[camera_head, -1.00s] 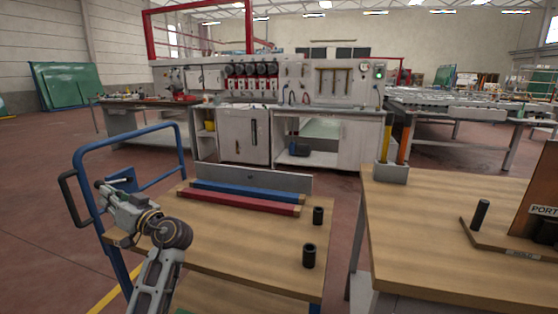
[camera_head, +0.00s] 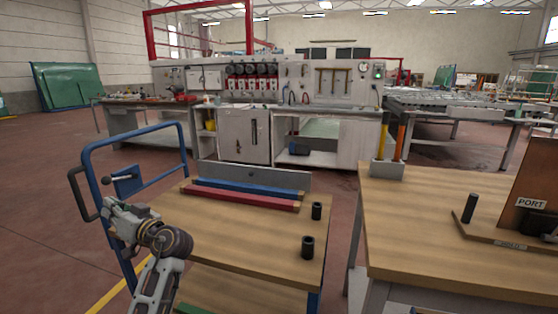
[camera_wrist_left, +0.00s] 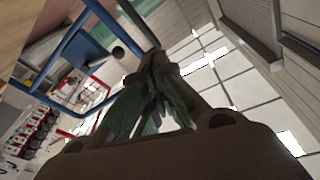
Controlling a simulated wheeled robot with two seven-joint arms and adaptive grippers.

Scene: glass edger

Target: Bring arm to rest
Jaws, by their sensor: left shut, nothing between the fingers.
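My left arm comes in at the lower left of the head view, beside the left edge of the wooden cart top (camera_head: 235,240). Its gripper (camera_head: 114,212) is near the blue cart handle, apart from the items on the cart. In the left wrist view the fingers (camera_wrist_left: 158,64) come together at the tips with nothing between them. The blue cart frame (camera_wrist_left: 90,52) shows beyond them on the left, the roof and windows on the right. My right gripper is in neither view.
The cart carries a red bar (camera_head: 240,198), a blue bar (camera_head: 250,190), a grey plate and two black cylinders (camera_head: 308,247). The blue handle (camera_head: 136,134) rises beside my left arm. A wooden table (camera_head: 450,225) with a brown "PORT" stand (camera_head: 531,200) is at right.

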